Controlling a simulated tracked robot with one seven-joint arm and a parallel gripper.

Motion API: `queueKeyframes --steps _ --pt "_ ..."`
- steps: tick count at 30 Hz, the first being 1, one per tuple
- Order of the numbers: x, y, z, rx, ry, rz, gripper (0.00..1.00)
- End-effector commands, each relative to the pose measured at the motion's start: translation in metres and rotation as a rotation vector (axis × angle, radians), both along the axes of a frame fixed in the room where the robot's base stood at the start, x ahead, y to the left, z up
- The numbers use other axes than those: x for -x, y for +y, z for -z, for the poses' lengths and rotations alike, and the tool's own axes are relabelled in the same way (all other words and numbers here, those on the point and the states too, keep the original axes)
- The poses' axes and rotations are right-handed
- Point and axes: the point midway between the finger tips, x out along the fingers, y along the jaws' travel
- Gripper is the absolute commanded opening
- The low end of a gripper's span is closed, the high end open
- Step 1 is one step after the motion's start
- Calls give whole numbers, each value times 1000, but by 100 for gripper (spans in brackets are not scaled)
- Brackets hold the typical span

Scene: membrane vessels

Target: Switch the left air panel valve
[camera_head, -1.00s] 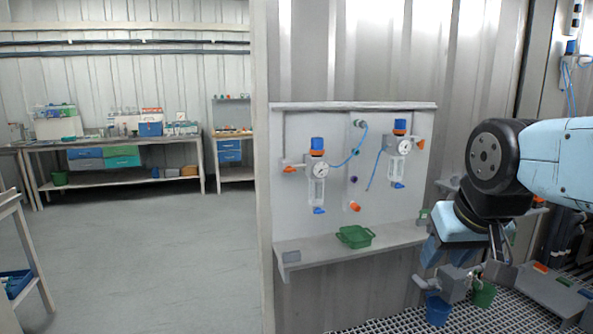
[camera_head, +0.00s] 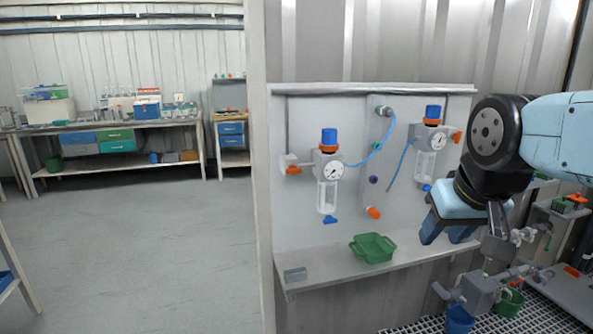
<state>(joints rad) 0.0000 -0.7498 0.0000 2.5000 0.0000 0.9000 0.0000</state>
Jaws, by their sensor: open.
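The air panel (camera_head: 300,225) is a pale upright board with two regulator units. The left unit has a blue and orange knob (camera_head: 329,140), a round gauge (camera_head: 333,170), a clear bowl and a blue drain tap (camera_head: 330,219). An orange valve handle (camera_head: 293,169) sits at its left side. The right unit has its own gauge (camera_head: 438,140) and an orange handle (camera_head: 457,136). My gripper (camera_head: 450,238) is open and empty, pointing down in front of the panel's lower right, well right of the left valve and apart from it.
A shelf (camera_head: 330,267) juts out below the panel, with a green basket (camera_head: 373,247) on it. Blue (camera_head: 459,318) and green (camera_head: 509,301) buckets stand at lower right near piping. A workbench (camera_head: 120,125) stands at the back left. The floor left of the panel is clear.

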Motion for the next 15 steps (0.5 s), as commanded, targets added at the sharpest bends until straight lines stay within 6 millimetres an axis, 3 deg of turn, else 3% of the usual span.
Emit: queueKeyframes --steps 8,12,15 --pt "0 0 0 0 0 0 43" --pt "-4 1 0 2 -8 -4 55" --pt "-22 9 2 8 -39 -15 65"
